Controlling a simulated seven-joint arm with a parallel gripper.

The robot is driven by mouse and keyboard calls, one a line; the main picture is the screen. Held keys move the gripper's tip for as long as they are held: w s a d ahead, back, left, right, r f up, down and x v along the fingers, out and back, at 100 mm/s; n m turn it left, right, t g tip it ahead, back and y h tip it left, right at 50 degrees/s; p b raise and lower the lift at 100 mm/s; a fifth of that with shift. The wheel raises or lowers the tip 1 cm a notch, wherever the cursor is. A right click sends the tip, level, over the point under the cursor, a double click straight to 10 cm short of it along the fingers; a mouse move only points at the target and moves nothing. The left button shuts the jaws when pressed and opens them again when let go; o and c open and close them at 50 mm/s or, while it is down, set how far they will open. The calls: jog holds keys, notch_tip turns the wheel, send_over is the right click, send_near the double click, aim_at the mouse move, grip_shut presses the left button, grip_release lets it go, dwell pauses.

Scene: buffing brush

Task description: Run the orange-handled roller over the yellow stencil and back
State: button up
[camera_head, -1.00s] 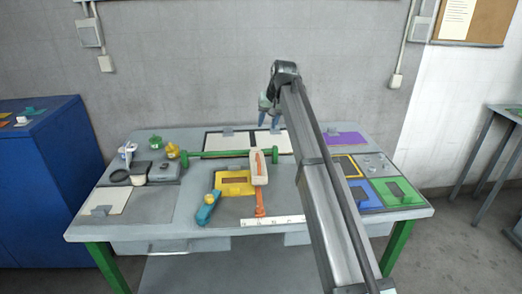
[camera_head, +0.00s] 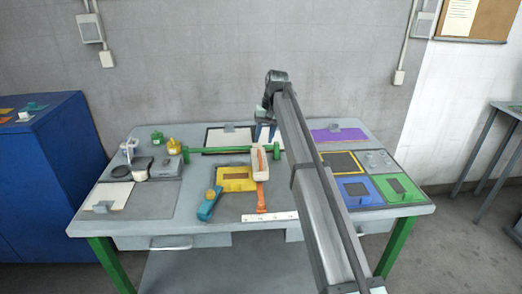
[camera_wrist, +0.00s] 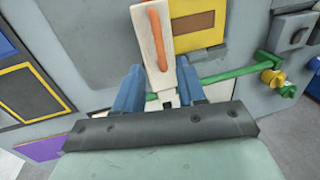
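I see no contact with the roller.
A green bar (camera_head: 225,151) runs across behind the stencil. A teal-handled tool (camera_head: 207,208) lies at the stencil's left, and a white marked strip (camera_head: 270,217) in front. Blue (camera_head: 347,196) and green (camera_head: 385,193) plates lie right. Yellow and green pots stand at the back left.

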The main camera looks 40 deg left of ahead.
aim_at(260, 153)
jog(key=shift+s+a+f, duration=0.15)
jog(key=shift+f, duration=0.85)
jog(key=shift+s+a+f, duration=0.15)
jog(key=shift+f, duration=0.9)
jog(key=shift+s+a+f, duration=0.15)
jog(key=shift+f, duration=0.85)
grip_shut()
